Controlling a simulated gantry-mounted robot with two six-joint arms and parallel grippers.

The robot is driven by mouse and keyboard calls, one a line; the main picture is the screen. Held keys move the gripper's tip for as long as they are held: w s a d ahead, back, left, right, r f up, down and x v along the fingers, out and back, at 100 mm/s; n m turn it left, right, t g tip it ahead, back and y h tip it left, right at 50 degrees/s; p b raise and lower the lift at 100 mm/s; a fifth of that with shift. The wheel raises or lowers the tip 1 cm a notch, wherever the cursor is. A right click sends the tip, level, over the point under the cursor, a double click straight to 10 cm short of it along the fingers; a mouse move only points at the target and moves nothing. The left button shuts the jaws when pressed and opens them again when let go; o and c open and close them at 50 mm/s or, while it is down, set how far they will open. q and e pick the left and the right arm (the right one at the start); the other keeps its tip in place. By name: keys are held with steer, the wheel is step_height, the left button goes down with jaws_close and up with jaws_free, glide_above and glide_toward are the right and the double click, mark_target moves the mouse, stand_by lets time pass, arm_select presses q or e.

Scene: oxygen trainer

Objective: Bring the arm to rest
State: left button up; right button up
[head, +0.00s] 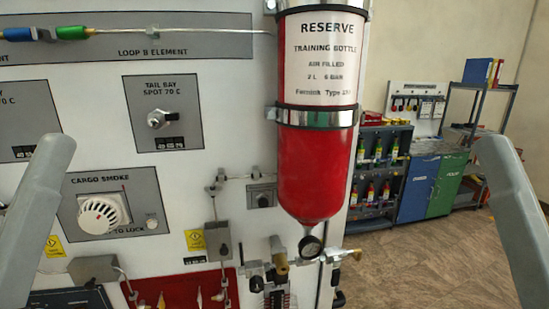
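A grey link of my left arm (38,205) rises along the left edge of the head view, in front of the panel. A grey link of my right arm (513,205) rises along the right edge, in front of the floor and the far shelves. Both links stand clear of each other, with the wide middle of the view between them. Neither gripper shows, so I cannot see whether they are open or hold anything.
A white training panel (230,120) fills the left and middle. A red reserve bottle (315,175) is clamped on it, with a gauge (309,246) and brass fittings below. Behind stand cabinets (418,190) and a bottle rack (380,160). Open floor (420,270) lies at right.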

step_height(320, 180, up, 30)
steer(key=p, duration=2.7)
step_height(320, 180, down, 50)
steer(key=b, duration=5)
steer(key=shift+f, duration=0.1)
